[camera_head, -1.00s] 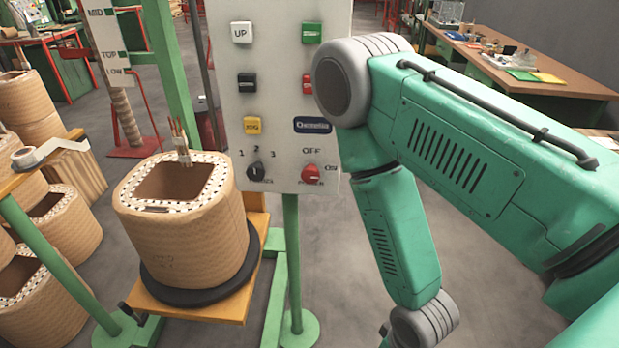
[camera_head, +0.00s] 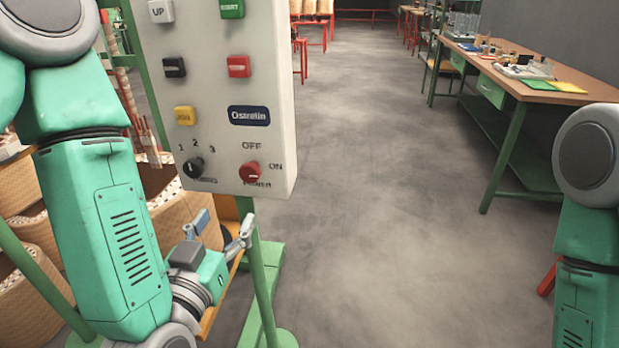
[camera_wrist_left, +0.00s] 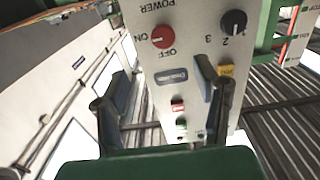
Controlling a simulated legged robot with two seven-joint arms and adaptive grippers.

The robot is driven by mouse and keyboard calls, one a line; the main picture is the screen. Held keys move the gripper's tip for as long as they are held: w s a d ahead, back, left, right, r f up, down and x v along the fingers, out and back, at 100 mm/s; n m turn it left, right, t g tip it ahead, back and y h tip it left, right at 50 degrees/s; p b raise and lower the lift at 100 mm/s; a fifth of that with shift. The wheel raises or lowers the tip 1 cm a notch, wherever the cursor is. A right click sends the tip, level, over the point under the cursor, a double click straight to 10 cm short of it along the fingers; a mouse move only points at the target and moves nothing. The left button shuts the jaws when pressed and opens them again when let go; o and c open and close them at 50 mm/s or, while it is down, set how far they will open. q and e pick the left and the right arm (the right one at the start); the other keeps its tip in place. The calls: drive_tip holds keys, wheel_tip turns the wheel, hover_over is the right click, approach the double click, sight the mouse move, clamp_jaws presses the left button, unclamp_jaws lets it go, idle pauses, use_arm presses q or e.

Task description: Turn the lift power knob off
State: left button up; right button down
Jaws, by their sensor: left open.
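The red power knob (camera_head: 250,172) sits at the lower right of the grey control panel (camera_head: 215,95), with OFF printed above it and ON to its right. My left gripper (camera_head: 223,226) is open and empty, just below the panel's lower edge in the head view, apart from the knob. In the left wrist view its two fingers (camera_wrist_left: 158,88) are spread toward the panel. My right gripper is out of view.
A black selector knob (camera_head: 193,167) sits left of the red one, with several push buttons above. A green post (camera_head: 262,275) runs below the panel. A workbench (camera_head: 530,95) stands at right; the floor between is clear.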

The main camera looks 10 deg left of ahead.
sight(246, 176)
use_arm(q)
drive_tip(key=w+p, duration=0.2)
drive_tip(key=w, duration=0.1)
drive_tip(key=w+a+p, duration=0.1)
drive_tip(key=w+p, duration=0.2)
drive_tip(key=w, duration=0.1)
drive_tip(key=w+p, duration=0.3)
drive_tip(key=w, duration=0.1)
drive_tip(key=shift+w+a+f, duration=0.1)
drive_tip(key=shift+w+a, duration=0.1)
drive_tip(key=shift+a, duration=0.05)
drive_tip(key=w+d, duration=0.2)
drive_tip(key=shift+w+d, duration=0.2)
drive_tip(key=shift+w, duration=0.1)
drive_tip(key=shift+w+d, duration=0.15)
drive_tip(key=shift+a, duration=0.35)
drive_tip(key=shift+c, duration=0.8)
drive_tip(key=shift+s+a, duration=0.2)
drive_tip(key=shift+a, duration=0.35)
drive_tip(key=c, duration=1)
drive_tip(key=shift+d, duration=0.1)
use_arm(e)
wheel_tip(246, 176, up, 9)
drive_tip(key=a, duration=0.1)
